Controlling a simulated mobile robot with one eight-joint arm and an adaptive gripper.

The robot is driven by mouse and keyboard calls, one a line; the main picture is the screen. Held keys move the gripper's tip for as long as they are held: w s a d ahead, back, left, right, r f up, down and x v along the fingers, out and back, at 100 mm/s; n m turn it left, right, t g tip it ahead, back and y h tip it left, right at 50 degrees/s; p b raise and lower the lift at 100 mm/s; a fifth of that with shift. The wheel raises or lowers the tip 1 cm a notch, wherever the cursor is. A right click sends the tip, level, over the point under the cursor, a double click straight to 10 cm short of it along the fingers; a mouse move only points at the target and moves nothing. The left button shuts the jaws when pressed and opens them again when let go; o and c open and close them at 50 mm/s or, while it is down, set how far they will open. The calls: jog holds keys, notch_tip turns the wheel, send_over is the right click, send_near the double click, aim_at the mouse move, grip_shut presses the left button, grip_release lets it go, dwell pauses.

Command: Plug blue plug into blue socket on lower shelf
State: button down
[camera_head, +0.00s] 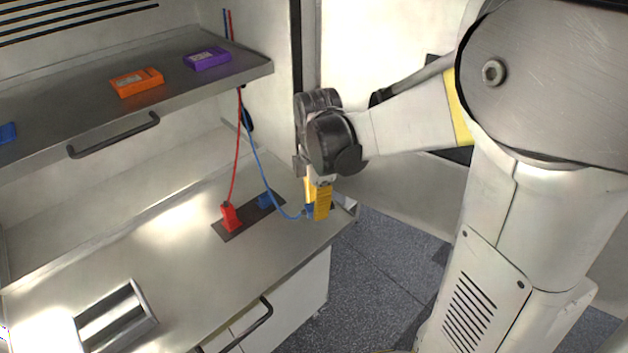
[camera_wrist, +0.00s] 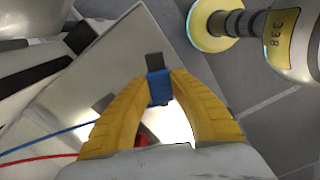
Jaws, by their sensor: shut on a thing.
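My gripper (camera_head: 318,205) has yellow fingers and is shut on the blue plug (camera_head: 309,210), above the right end of the lower shelf (camera_head: 170,265). In the wrist view the blue plug (camera_wrist: 159,88) sits between the two fingertips (camera_wrist: 160,80), its dark end pointing away from the gripper. A blue cable (camera_head: 262,178) runs from the plug up to the upper shelf. The blue socket (camera_head: 266,201) is on a dark plate on the lower shelf, left of the gripper and apart from the plug. I cannot make out the blue socket in the wrist view.
A red plug (camera_head: 231,217) with a red cable (camera_head: 237,150) stands upright on the same dark plate. The upper shelf (camera_head: 60,115) holds an orange box (camera_head: 137,82) and a purple box (camera_head: 207,59). A metal tray (camera_head: 115,318) lies at the shelf's front left.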

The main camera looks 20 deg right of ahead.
aim_at(295, 230)
jog(key=w+a+n, duration=0.1)
jog(key=n, duration=0.2)
jog(key=a+f+n, duration=0.1)
jog(key=n, duration=0.2)
jog(key=w+a+f+n, duration=0.1)
jog(key=n, duration=0.2)
jog(key=shift+w+a+f+n, duration=0.25)
jog(key=shift+w+a+n, duration=0.05)
jog(key=shift+w+a, duration=0.1)
jog(key=shift+w+a+f+n, duration=0.1)
jog(key=shift+a+f+n, duration=0.1)
jog(key=shift+n, duration=0.35)
jog(key=shift+w+a+f+n, duration=0.1)
jog(key=shift+a+f+n, duration=0.1)
jog(key=shift+n, duration=0.35)
jog(key=shift+f+b, duration=1.45)
jog(key=shift+f, duration=0.8)
jog(key=c, duration=1.2)
grip_release()
